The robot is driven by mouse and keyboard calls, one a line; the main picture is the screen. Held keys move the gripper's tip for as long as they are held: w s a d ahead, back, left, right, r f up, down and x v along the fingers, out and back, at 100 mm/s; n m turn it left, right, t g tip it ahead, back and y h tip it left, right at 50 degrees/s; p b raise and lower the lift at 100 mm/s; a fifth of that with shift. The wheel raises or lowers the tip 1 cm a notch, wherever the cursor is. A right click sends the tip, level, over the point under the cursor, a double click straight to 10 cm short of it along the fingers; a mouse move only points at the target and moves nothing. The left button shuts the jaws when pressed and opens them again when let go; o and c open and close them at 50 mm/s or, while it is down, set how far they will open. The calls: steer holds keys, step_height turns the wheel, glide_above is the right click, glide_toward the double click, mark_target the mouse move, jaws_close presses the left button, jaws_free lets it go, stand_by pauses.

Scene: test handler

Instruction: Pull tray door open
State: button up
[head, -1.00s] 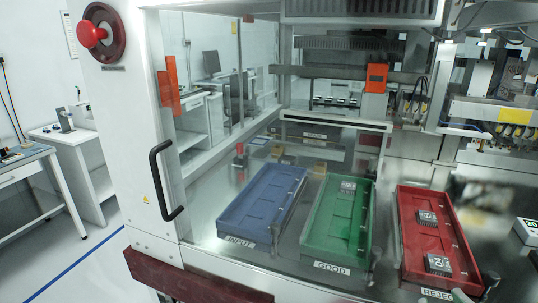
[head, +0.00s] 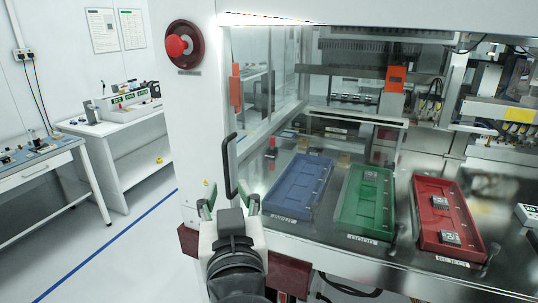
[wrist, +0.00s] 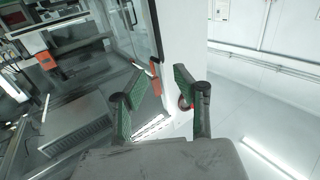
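The door is a clear panel (head: 285,90) in a white frame, with a black bar handle (head: 230,165) upright at its left edge. Blue (head: 295,188), green (head: 365,203) and red (head: 447,215) trays lie behind it, labelled INPUT, GOOD and REJECT. My gripper (head: 232,197) is in front of the handle's lower end, its two green-padded fingers spread to either side in the picture. In the wrist view my gripper (wrist: 160,75) is open with nothing between its pads. I cannot tell whether it touches the handle.
A red emergency button (head: 177,46) is on the white column above and left of the handle. A dark red panel (head: 290,275) is below the door. A white bench (head: 125,130) and a blue-topped table (head: 35,160) stand at left, with open floor between them and the machine.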

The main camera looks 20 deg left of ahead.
mark_target(226, 159)
steer(key=p+x, duration=0.1)
steer(key=x, duration=1.2)
steer(key=shift+w, duration=0.1)
jaws_close()
